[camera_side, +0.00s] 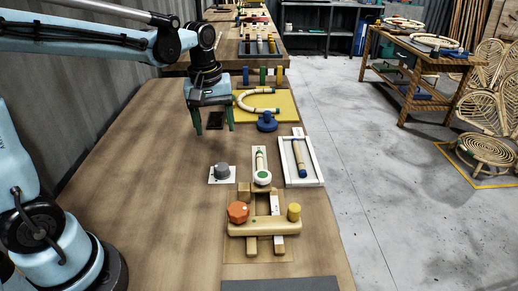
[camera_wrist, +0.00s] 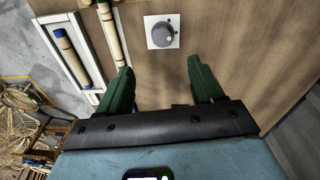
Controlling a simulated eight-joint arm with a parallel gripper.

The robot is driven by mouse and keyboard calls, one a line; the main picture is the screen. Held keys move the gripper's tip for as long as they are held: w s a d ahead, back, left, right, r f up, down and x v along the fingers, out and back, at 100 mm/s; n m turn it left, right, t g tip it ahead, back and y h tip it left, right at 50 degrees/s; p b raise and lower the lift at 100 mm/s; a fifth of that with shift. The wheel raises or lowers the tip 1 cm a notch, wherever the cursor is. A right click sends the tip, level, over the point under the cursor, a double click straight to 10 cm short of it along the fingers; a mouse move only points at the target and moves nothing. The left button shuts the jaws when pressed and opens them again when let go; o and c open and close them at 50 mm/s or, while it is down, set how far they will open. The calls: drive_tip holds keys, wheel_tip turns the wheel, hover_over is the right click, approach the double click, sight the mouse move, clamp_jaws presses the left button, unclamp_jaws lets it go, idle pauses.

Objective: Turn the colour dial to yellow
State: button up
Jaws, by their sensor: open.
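The dial is a round grey knob on a square white plate (camera_side: 222,179), lying flat on the wooden table.
A wooden jig with a red-orange knob (camera_side: 237,212) is in front. A yellow board (camera_side: 283,104) with a bent cane lies behind. The table's left side is clear.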

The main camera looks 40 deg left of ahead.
sight(221, 165)
drive_tip(key=shift+n+g, duration=0.5)
drive_tip(key=shift+n, duration=0.3)
drive_tip(key=f, duration=0.4)
drive_tip(key=w+f, duration=0.1)
drive_tip(key=f, duration=0.3)
drive_tip(key=a+f, duration=0.1)
drive_tip(key=f, duration=0.4)
drive_tip(key=shift+w, duration=0.2)
drive_tip(key=shift+c, duration=0.3)
drive_tip(key=c, duration=1)
